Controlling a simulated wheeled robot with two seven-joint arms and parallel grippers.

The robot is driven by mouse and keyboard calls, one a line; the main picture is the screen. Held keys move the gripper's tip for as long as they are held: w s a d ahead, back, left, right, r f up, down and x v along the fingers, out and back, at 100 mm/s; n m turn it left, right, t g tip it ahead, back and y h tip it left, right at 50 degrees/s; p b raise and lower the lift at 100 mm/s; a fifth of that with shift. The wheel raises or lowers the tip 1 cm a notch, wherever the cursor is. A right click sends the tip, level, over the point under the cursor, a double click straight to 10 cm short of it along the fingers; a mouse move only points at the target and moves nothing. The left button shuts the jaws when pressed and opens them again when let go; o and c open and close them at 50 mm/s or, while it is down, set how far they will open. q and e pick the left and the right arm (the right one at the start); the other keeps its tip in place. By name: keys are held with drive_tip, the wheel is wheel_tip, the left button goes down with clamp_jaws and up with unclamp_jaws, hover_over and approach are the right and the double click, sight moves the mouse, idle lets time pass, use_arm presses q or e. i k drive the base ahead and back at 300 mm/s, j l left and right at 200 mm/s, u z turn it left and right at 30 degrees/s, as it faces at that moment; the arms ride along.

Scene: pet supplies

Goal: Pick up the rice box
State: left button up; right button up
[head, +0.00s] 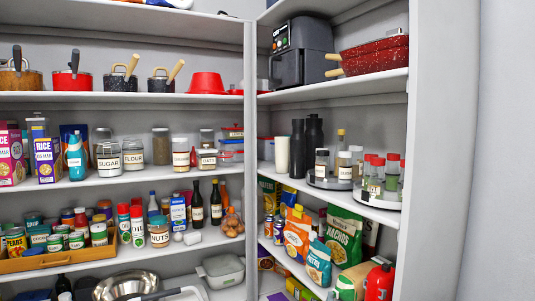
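A purple rice box (47,162) with "RICE" in white on its front stands upright on the second visible shelf at the far left. A magenta rice box (11,158), also marked "RICE", stands just left of it and is partly cut off by the picture's left edge. A teal bottle (75,158) stands close to the right of the purple box. Neither of my grippers shows in the head view.
Sugar (109,158) and flour (133,155) jars stand right of the teal bottle. Cookware lines the shelf above; a wooden tray (60,261) of cans sits below. Bare shelf edge (150,180) shows in front of the jars. A side shelf holds bottles and snack bags.

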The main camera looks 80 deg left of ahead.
sight(48, 149)
drive_tip(key=u, duration=4.1)
drive_tip(key=z, duration=4.45)
drive_tip(key=u, duration=4.1)
